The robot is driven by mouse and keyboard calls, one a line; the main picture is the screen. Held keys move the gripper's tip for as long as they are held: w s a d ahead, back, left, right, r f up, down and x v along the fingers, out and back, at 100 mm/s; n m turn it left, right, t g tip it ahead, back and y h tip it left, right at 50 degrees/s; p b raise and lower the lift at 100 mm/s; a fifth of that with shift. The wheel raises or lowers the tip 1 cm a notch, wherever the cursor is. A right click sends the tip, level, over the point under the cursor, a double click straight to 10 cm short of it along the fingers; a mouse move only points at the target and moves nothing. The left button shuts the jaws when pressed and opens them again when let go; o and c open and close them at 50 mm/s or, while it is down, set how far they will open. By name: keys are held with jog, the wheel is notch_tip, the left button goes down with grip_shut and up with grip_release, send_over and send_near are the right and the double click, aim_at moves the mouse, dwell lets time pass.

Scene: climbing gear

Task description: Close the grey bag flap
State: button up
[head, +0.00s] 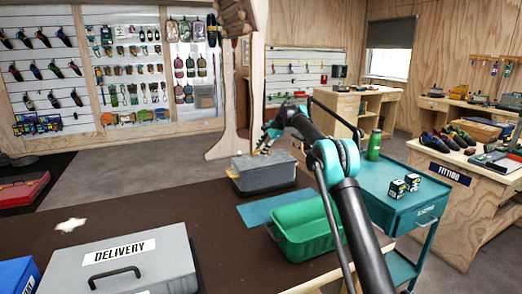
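A grey, box-shaped container (262,180), which looks like the grey bag, stands at the far edge of the dark brown counter. Its top looks covered by a paler grey panel, but I cannot tell whether this is the flap or how far it is shut. My gripper (263,143) is small in the head view, just above the container's top. I cannot tell whether it touches it, and its fingers are too small to read. My arm reaches in from the lower right.
A grey case labelled DELIVERY (140,266) lies at the front left of the brown counter (150,212). A green bin (304,240) sits beside my arm. A teal cart (398,205) with a green bottle (374,145) and small boxes stands right.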

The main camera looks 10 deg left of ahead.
jog(key=v, duration=1.2)
jog(key=shift+d, duration=0.15)
